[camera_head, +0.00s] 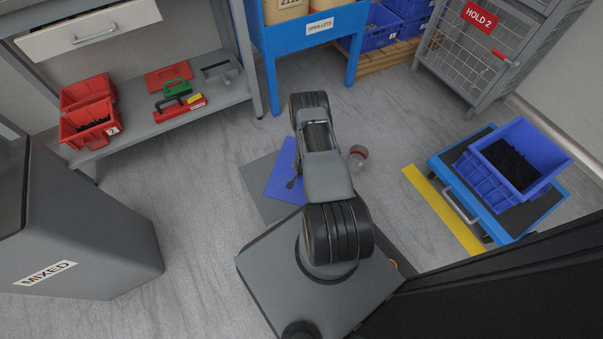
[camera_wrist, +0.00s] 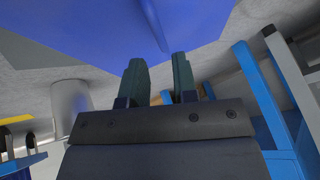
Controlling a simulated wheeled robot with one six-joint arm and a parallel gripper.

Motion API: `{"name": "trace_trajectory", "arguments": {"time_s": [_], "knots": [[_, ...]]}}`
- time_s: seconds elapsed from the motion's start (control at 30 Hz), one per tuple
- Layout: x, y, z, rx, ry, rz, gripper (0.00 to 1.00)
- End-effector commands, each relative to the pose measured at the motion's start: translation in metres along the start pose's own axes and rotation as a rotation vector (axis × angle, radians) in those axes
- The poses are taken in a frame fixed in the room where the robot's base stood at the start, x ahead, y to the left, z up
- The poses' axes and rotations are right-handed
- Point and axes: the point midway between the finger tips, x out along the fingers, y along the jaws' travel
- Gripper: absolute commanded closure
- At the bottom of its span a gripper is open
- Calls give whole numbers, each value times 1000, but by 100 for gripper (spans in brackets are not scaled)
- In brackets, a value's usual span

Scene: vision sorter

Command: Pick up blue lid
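The blue lid (camera_head: 281,172) is a flat blue panel lying low beside my arm, over a grey mat on the floor. My arm hides its right part in the head view. In the wrist view the lid (camera_wrist: 90,30) fills the upper part, with a raised blue ridge on it. My gripper (camera_wrist: 158,58) is open, with its two dark fingers apart and nothing seen between them. The fingers point toward the lid near the ridge; I cannot tell whether they touch it. The gripper itself is mostly hidden behind my arm in the head view.
A small round container (camera_head: 358,156) stands just right of my arm. A grey mat (camera_head: 258,184) lies on the floor. The blue cart (camera_head: 545,205) with a crate is at right, the mixed bin (camera_head: 100,240) at left, and the blue rack (camera_head: 268,65) behind.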

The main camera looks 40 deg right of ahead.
Motion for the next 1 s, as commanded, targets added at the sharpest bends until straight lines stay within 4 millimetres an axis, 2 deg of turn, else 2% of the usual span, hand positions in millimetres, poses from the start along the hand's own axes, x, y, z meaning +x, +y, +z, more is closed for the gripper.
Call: {"name": "trace_trajectory", "arguments": {"time_s": [0.03, 0.1, 0.33, 0.63, 1.0], "knots": [[10, 1, 1, 0, 1, 0, 73], [15, 1, 1, 0, 0, 0, 73], [27, 1, 1, -1, -1, 0, 73], [66, 2, 3, -1, 0, 0, 73], [72, 1, 1, -1, -1, 0, 73]]}}
